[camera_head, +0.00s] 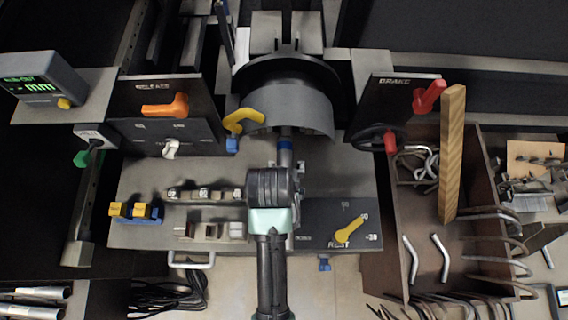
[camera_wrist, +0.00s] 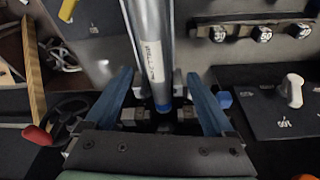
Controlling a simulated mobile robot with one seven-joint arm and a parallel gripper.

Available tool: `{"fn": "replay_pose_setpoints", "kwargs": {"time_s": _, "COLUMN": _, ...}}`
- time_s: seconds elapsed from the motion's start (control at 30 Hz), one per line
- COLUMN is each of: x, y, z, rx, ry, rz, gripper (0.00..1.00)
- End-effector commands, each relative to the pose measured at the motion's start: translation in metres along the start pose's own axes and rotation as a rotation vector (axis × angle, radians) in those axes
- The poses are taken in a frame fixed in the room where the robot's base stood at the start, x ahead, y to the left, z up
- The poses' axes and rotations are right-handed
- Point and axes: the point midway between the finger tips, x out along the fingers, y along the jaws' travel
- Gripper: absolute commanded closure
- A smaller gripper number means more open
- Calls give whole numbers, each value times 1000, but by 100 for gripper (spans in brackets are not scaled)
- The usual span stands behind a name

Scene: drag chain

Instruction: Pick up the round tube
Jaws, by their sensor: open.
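The round tube (camera_wrist: 154,50) is a shiny metal tube with a white label. In the wrist view it runs from the top edge down to a blue band near the jaws. In the head view a short silver piece of the tube (camera_head: 285,158) shows below a blue collar, and my arm hides the rest. My gripper (camera_wrist: 160,104) is open, with its blue fingers apart on either side of the tube's line. I cannot tell the height gap or any contact. The fingertips are hidden under my wrist in the head view.
The grey bending machine (camera_head: 285,95) stands behind the tube. The black panels flank it, with an orange lever (camera_head: 166,107) and a red lever (camera_head: 430,97). A brown bin (camera_head: 480,180) with bent tubes and a wooden bar (camera_head: 452,150) is at right. A display (camera_head: 45,82) stands at left.

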Motion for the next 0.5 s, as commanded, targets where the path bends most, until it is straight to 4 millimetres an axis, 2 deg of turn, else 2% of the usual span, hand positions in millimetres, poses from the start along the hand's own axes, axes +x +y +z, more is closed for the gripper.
{"fn": "replay_pose_setpoints", "kwargs": {"time_s": 0.17, "x": 11, "y": 2, "z": 0, "rx": 0, "ry": -1, "rz": 0, "gripper": 12}}
{"fn": "replay_pose_setpoints", "kwargs": {"time_s": 0.4, "x": 43, "y": 6, "z": 2, "rx": 0, "ry": -1, "rz": 0, "gripper": 12}}
{"fn": "replay_pose_setpoints", "kwargs": {"time_s": 0.5, "x": 51, "y": 6, "z": 2, "rx": 0, "ry": 1, "rz": -1, "gripper": 12}}
